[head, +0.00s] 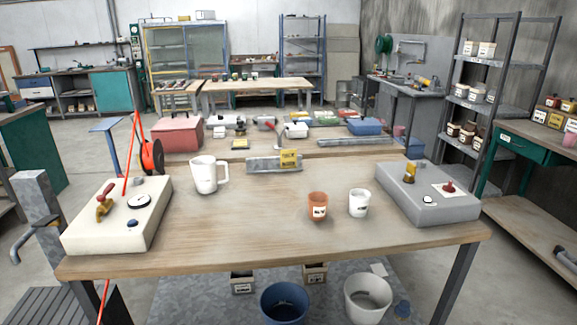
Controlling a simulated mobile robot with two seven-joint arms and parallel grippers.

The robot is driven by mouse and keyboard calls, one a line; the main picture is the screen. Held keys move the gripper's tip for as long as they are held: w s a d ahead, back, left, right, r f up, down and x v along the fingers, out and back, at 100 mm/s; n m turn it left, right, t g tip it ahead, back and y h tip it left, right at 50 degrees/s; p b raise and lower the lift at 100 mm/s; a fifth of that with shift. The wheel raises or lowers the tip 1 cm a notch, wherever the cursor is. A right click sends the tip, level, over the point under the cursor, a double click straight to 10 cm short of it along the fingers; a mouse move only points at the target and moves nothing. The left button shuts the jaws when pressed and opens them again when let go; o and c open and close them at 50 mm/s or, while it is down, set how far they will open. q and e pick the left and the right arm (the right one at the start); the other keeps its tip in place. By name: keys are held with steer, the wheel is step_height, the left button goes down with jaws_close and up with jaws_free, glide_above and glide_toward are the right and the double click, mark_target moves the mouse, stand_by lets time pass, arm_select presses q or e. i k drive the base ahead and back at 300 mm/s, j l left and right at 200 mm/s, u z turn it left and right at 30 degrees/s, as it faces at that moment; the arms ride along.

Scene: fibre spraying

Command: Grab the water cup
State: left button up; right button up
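A small white cup (359,203) with a dark label stands upright on the wooden table (265,215), right of centre. An orange-brown cup (317,206) with a white label stands just to its left, apart from it. The labels are too small to read, so I cannot tell which one is the water cup. The contents of the cups are not clear. Neither of my grippers shows in the head view.
A cream control box (108,235) sits at the table's left end and a grey one (410,208) at its right end. A grey block with a yellow label (289,160) stands behind the cups. Blue (285,302) and white (367,297) buckets stand below. The table's front middle is clear.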

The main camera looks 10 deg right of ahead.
mark_target(318, 206)
steer(key=l, duration=0.7)
steer(key=i+l, duration=0.1)
steer(key=l, duration=0.6)
